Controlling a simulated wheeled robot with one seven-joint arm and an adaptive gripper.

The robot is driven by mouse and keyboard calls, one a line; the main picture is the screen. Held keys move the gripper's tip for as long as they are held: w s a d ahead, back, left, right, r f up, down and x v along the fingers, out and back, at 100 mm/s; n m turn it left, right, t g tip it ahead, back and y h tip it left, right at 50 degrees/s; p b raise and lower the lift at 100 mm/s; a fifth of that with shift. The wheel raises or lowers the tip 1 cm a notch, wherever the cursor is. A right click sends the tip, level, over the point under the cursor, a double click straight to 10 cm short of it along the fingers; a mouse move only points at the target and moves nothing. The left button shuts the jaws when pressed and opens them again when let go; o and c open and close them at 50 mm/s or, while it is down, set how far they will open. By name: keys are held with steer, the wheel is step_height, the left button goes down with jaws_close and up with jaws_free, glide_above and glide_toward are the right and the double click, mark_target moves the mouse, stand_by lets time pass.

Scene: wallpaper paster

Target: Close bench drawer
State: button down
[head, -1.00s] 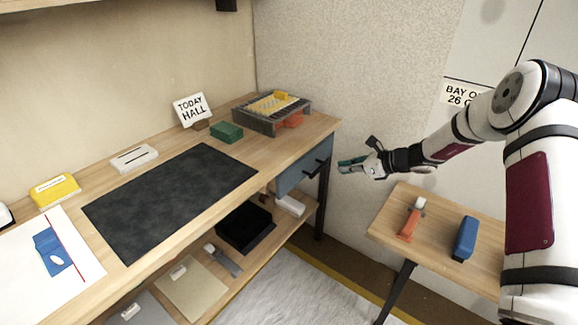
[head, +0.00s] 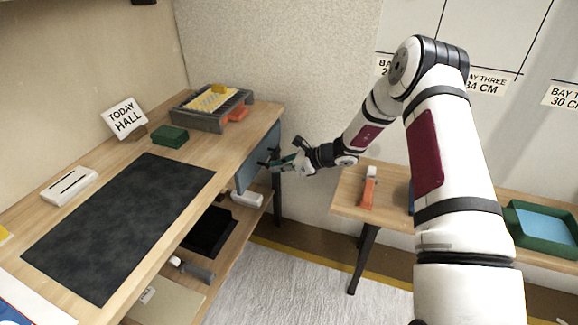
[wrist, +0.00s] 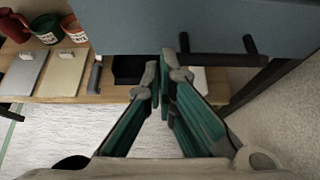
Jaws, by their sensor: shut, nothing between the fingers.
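The bench drawer has a blue-grey front (head: 259,150) under the right end of the wooden bench. It fills the top of the wrist view (wrist: 130,25). Its dark bar handle (wrist: 222,59) sits low on the front. I cannot tell how far the drawer stands out. My gripper (head: 273,163), with green fingers, is right at the drawer front in the head view and partly hides the handle. In the wrist view the gripper (wrist: 167,68) is shut and empty, its tips by the handle's left end. Contact is unclear.
A lower shelf holds a black tray (head: 208,232). A small side table (head: 345,192) with an orange tool (head: 369,188) stands right of the gripper. A dark mat (head: 120,220) and a grey rack (head: 205,122) lie on the bench (head: 205,208). Pale floor lies between bench and side table.

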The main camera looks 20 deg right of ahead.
mark_target(253, 161)
steer(key=shift+w+a+f, duration=0.15)
steer(key=shift+w+a, duration=0.6)
steer(key=shift+a, duration=0.25)
steer(key=shift+w+a+f, duration=0.15)
steer(key=shift+w+a, duration=0.6)
steer(key=shift+a, duration=0.25)
steer(key=shift+a+b, duration=0.1)
steer(key=shift+b, duration=0.2)
steer(key=w+a+b, duration=0.2)
steer(key=a, duration=0.1)
steer(key=shift+w+a+f, duration=0.1)
steer(key=shift+w+a, duration=0.2)
steer(key=shift+w, duration=0.05)
steer(key=shift+a+r, duration=0.1)
steer(key=shift+r, duration=0.1)
